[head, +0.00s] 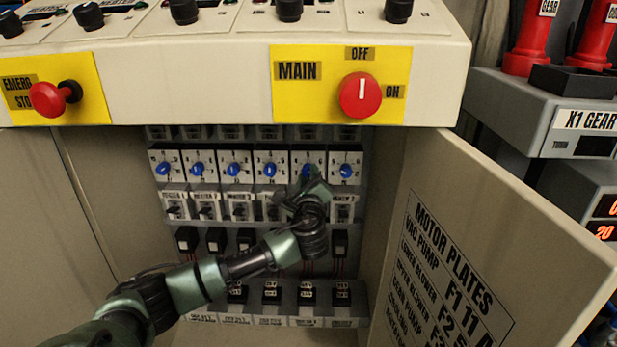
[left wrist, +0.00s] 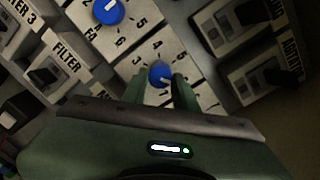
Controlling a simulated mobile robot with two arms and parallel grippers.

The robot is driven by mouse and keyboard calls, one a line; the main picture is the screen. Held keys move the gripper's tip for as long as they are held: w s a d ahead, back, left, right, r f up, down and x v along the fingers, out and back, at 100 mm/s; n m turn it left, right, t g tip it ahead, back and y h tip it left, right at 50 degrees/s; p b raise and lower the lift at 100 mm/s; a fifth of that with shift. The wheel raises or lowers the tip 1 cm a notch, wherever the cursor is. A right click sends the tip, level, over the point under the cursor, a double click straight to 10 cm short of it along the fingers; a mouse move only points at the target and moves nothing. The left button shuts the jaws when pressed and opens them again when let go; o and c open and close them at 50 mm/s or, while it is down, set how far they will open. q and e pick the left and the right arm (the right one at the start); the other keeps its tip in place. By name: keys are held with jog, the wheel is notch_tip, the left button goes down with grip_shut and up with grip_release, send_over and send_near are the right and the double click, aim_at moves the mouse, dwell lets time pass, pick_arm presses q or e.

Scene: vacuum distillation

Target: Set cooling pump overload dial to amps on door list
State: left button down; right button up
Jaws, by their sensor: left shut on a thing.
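A row of blue overload dials on white plates runs across the open cabinet. My left gripper (head: 309,188) reaches the fifth dial (head: 308,171) from the left. In the left wrist view my left gripper (left wrist: 163,84) is shut on this blue dial (left wrist: 160,74), one finger on each side, with scale numbers around it. Its exact setting is too small to read. The door list (head: 448,265), headed "MOTOR PLATES", is on the open door at the right. Its lower lines run out of the head view, so the cooling pump's amps cannot be read. My right gripper is not in view.
A neighbouring blue dial (left wrist: 109,11) sits close to the gripper. Switches and wired blocks fill the rows below. The console ledge overhangs the cabinet, with a red MAIN knob (head: 360,95) and a red emergency stop (head: 50,98). The open door (head: 520,215) bounds the right side.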

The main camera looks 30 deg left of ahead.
pick_arm(q)
jog(key=n, duration=1.1)
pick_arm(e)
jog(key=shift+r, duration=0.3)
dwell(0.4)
pick_arm(q)
jog(key=c, duration=1.1)
grip_release()
jog(key=shift+r+h, duration=0.1)
jog(key=shift+h, duration=0.2)
jog(key=p+v, duration=0.1)
jog(key=v, duration=0.6)
jog(key=shift+s+d+p, duration=0.25)
jog(key=shift+s+p, duration=0.1)
jog(key=shift+p, duration=0.05)
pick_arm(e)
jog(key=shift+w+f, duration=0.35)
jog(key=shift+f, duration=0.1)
